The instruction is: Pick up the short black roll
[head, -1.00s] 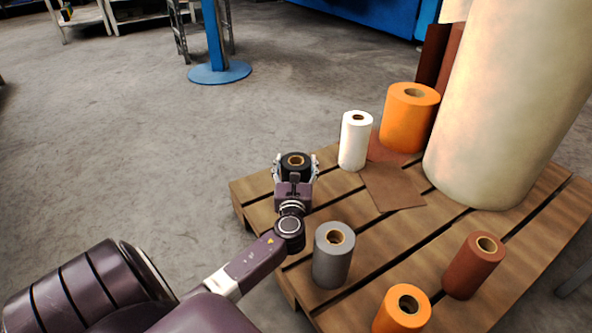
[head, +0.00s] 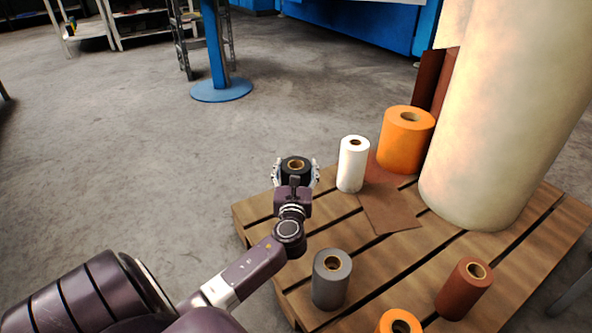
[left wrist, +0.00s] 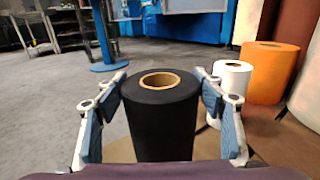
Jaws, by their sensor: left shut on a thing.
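The short black roll (head: 295,165) has a tan core and stands upright between the fingers of my left gripper (head: 295,178) at the far left corner of the pallet. My left gripper is shut on it. In the left wrist view the black roll (left wrist: 161,125) fills the middle, with blue-padded fingers of the gripper (left wrist: 162,100) on both sides. The roll's lower end is hidden, so its gap from the boards cannot be read directly. My right gripper is not in view.
The wooden pallet (head: 400,262) also holds a white roll (head: 352,165), orange rolls (head: 405,142), a grey roll (head: 331,280), a brown roll (head: 465,290) and a huge cream roll (head: 495,130). A flat brown sheet (head: 388,208) lies between them. Floor left of the pallet is clear.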

